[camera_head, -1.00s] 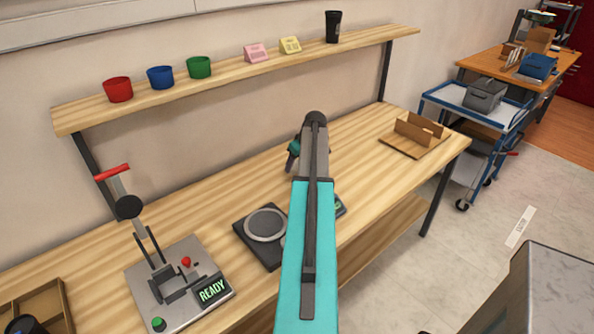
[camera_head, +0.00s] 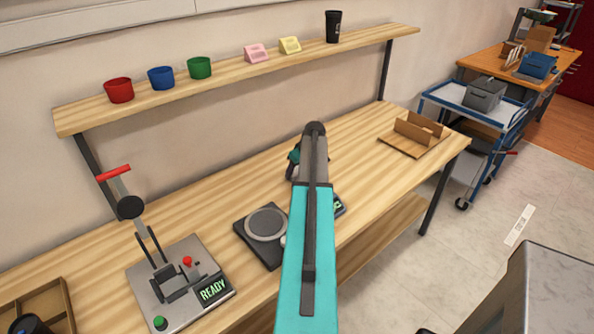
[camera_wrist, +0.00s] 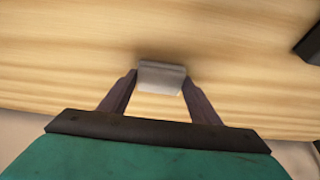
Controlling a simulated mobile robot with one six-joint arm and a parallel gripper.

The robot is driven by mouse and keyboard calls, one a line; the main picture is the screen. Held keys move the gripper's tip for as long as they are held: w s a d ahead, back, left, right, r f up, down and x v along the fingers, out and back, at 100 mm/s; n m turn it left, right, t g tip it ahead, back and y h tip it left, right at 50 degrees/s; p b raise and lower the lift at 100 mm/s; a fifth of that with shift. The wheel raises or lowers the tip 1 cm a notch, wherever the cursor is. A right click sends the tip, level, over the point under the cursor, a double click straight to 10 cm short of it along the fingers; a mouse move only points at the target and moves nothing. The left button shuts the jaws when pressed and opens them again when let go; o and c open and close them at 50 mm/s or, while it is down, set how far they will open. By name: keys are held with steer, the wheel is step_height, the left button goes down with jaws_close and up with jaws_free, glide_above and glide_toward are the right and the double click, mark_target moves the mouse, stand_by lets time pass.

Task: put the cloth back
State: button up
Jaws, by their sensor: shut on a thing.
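A small light-grey folded piece, which looks like the cloth (camera_wrist: 162,72), is between the fingertips of my gripper (camera_wrist: 160,88) in the wrist view. My gripper is shut on it. Pale wood bench surface lies behind and around it; I cannot tell whether the cloth touches the wood.
The marking press (camera_head: 180,285) with a READY display stands left on the bench (camera_head: 362,150). A wooden holder (camera_head: 414,136) sits at the bench's right end. Cups, pink and yellow blocks and a black tumbler stand on the shelf (camera_head: 225,75) above. Bench between scale and holder looks clear.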

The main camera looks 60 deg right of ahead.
steer(key=shift+f, duration=0.15)
steer(key=o, duration=1)
steer(key=shift+r, duration=0.2)
steer(key=shift+b+v, duration=1.25)
steer(key=shift+v, duration=4.7)
